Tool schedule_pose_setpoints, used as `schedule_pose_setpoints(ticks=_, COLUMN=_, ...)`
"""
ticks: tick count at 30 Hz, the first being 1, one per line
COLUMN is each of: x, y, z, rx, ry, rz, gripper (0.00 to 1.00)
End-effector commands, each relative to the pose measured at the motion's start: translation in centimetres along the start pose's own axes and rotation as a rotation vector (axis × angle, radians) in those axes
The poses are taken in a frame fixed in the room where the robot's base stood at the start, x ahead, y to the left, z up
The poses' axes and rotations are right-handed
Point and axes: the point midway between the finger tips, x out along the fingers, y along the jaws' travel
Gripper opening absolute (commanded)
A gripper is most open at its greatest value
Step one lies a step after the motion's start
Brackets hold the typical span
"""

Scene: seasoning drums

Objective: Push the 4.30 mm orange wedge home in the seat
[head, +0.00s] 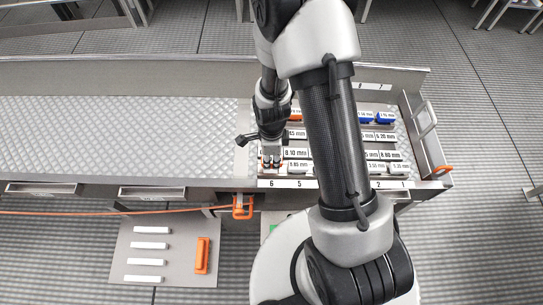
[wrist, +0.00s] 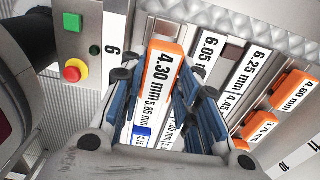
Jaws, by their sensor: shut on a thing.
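The orange wedge (wrist: 167,48), with a white 4.30 mm label on its face, is between the blue-padded fingers of my gripper (wrist: 165,88) in the wrist view. My gripper is shut on it. In the head view my gripper (head: 271,160) is at the front left of the labelled rack, by the number 6, with a bit of orange between its fingers. The seat under the wedge is mostly hidden; a 5.85 mm label (wrist: 150,112) shows just below the wedge's label. How deep the wedge sits I cannot tell.
Other orange wedges, 4.60 mm (wrist: 297,88) and 3.70 mm (wrist: 262,125), stand to the right. A box with a red stop button (wrist: 75,71) and green button is at left. Blue wedges (head: 385,118) are at the back right.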

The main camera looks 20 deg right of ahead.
Motion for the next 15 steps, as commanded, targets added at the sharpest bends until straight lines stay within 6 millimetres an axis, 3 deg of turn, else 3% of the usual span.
schedule_pose_setpoints(ticks=15, x=1.3, y=0.0, z=0.1, rx=0.0, ry=0.0, rz=0.0, gripper=0.02)
